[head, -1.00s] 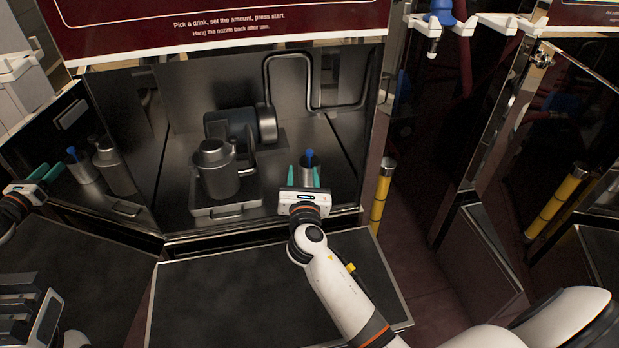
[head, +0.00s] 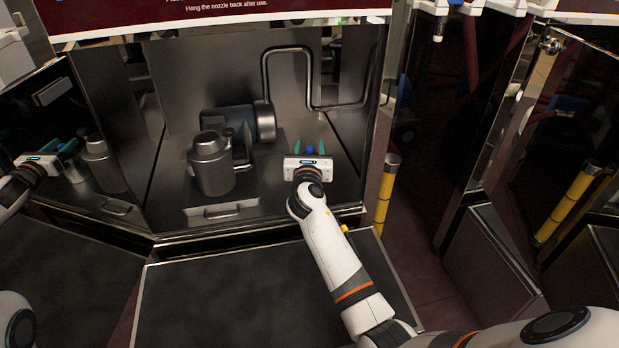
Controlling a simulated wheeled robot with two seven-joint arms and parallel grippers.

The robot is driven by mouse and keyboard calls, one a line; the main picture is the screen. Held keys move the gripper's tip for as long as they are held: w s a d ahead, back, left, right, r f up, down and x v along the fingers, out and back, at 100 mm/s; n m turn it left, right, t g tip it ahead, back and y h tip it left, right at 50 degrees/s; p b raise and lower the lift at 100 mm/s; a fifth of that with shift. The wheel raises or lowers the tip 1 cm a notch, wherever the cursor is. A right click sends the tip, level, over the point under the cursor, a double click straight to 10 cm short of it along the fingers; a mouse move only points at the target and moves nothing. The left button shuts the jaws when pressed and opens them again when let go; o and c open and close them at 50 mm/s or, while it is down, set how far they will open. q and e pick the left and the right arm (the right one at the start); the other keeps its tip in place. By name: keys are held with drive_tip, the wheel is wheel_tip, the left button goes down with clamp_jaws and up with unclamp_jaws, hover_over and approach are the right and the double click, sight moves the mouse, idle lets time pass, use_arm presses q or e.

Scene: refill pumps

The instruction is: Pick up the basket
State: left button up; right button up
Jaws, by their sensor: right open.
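Nothing in the head view is plainly a basket. A small thing with a blue top (head: 309,149) stands in the metal bay, and its lower body is hidden behind my right gripper. My right gripper (head: 309,146) is open, with its teal fingers pointing into the bay, one to each side of the blue top as seen from here. I cannot tell whether they touch it. My left gripper is not in view.
A dark cylinder (head: 265,121) lies behind the jug, and a bent metal pipe (head: 311,95) runs along the bay's back. The shiny left wall mirrors the jug and my gripper. A yellow-banded post (head: 385,195) stands right of the bay. The dark counter (head: 270,300) in front is bare.

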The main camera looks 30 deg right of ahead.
drive_tip(key=shift+b+x, duration=0.3)
drive_tip(key=shift+x, duration=0.75)
drive_tip(key=c, duration=0.9)
drive_tip(key=shift+o, duration=0.2)
drive_tip(key=shift+r, duration=0.2)
